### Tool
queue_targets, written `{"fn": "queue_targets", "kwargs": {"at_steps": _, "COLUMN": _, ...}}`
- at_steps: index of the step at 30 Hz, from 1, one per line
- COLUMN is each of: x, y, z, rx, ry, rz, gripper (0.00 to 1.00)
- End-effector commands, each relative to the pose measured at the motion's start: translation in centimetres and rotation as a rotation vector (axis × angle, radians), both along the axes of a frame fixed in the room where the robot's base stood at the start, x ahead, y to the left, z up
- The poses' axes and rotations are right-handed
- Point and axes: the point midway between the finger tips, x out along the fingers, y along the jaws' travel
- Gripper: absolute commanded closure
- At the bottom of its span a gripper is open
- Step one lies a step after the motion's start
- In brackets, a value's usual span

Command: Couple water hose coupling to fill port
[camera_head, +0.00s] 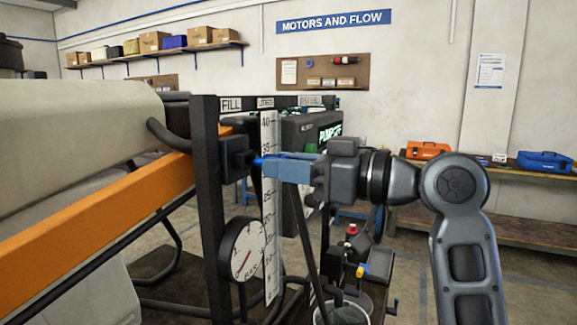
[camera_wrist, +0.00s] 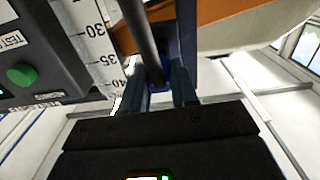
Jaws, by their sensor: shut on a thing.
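The fill port (camera_head: 236,158) is a dark block on the black frame post, below the FILL label (camera_head: 231,105). My gripper (camera_head: 266,168) reaches in from the right with its blue fingers pointing left at the port. It is shut on the water hose coupling, whose small blue end (camera_head: 257,161) shows at the fingertips, right by the port's face. I cannot tell whether it touches or sits inside. In the wrist view, the blue coupling (camera_wrist: 158,76) lies between the two fingers (camera_wrist: 160,90), with a dark hose (camera_wrist: 143,35) running from it. The fingers hide much of the coupling.
A round gauge (camera_head: 243,249) is mounted below the port. A dark pump box (camera_head: 305,140) stands behind.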

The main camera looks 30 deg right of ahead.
Motion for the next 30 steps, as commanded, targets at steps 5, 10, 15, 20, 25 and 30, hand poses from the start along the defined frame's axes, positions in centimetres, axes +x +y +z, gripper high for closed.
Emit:
{"fn": "queue_targets", "kwargs": {"at_steps": 5, "x": -0.01, "y": -0.01, "z": 0.03, "rx": 0.0, "ry": 0.0, "rz": 0.0, "gripper": 1.0}}
{"fn": "queue_targets", "kwargs": {"at_steps": 10, "x": -0.01, "y": -0.01, "z": 0.02, "rx": 0.0, "ry": 0.0, "rz": 0.0, "gripper": 1.0}}
{"fn": "queue_targets", "kwargs": {"at_steps": 15, "x": -0.01, "y": 0.01, "z": 0.03, "rx": 0.001, "ry": -0.001, "rz": 0.0, "gripper": 1.0}}
{"fn": "queue_targets", "kwargs": {"at_steps": 20, "x": 0.0, "y": 0.0, "z": 0.03, "rx": 0.0, "ry": 0.0, "rz": 0.0, "gripper": 1.0}}
{"fn": "queue_targets", "kwargs": {"at_steps": 25, "x": 0.13, "y": 0.11, "z": 0.03, "rx": 0.0, "ry": 0.0, "rz": 0.0, "gripper": 1.0}}
{"fn": "queue_targets", "kwargs": {"at_steps": 30, "x": 0.43, "y": 0.34, "z": 0.03, "rx": 0.0, "ry": 0.0, "rz": 0.001, "gripper": 1.0}}
